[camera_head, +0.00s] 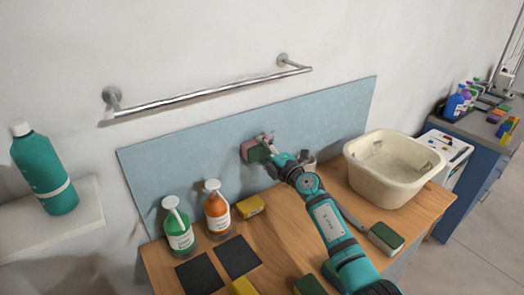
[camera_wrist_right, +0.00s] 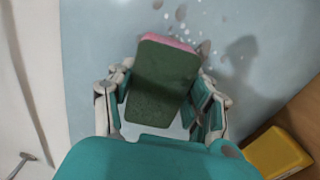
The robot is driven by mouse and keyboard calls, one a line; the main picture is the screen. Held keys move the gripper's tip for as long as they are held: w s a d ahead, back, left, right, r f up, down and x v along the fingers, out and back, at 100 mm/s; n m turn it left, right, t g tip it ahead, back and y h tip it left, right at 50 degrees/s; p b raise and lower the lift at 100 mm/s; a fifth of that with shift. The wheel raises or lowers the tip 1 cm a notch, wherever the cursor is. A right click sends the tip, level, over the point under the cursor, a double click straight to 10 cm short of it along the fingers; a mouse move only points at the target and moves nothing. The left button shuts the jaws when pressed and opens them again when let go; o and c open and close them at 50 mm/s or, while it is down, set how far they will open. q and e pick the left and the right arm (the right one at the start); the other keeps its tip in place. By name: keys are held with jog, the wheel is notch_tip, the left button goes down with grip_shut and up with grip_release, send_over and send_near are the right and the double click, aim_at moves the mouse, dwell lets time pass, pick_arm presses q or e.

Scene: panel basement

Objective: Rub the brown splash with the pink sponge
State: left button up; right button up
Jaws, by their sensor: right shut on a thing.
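The pink sponge (camera_head: 250,147) has a dark green scouring side, which faces me in the right wrist view (camera_wrist_right: 160,85). My right gripper (camera_head: 266,150) is shut on it, with one finger on each side. It holds the sponge up at the blue wall panel (camera_head: 200,165). I cannot tell whether the pink face touches the panel. Grey-brown spots (camera_wrist_right: 204,47) and small white specks show on the panel just past the sponge's pink edge in the right wrist view. Any marks behind the sponge are hidden. My left gripper is not in view.
A metal rail (camera_head: 210,94) is fixed above the panel.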

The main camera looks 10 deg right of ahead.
jog(key=d, duration=0.1)
jog(key=w+d+b, duration=0.1)
jog(key=shift+d+f, duration=0.25)
jog(key=shift+d, duration=0.1)
jog(key=d+b, duration=0.1)
jog(key=w+d+b, duration=0.1)
jog(key=d, duration=0.1)
jog(key=w+d+b, duration=0.1)
jog(key=shift+d+r, duration=0.15)
jog(key=shift+d, duration=0.15)
jog(key=p, duration=0.5)
send_near(276, 137)
jog(key=shift+a, duration=0.1)
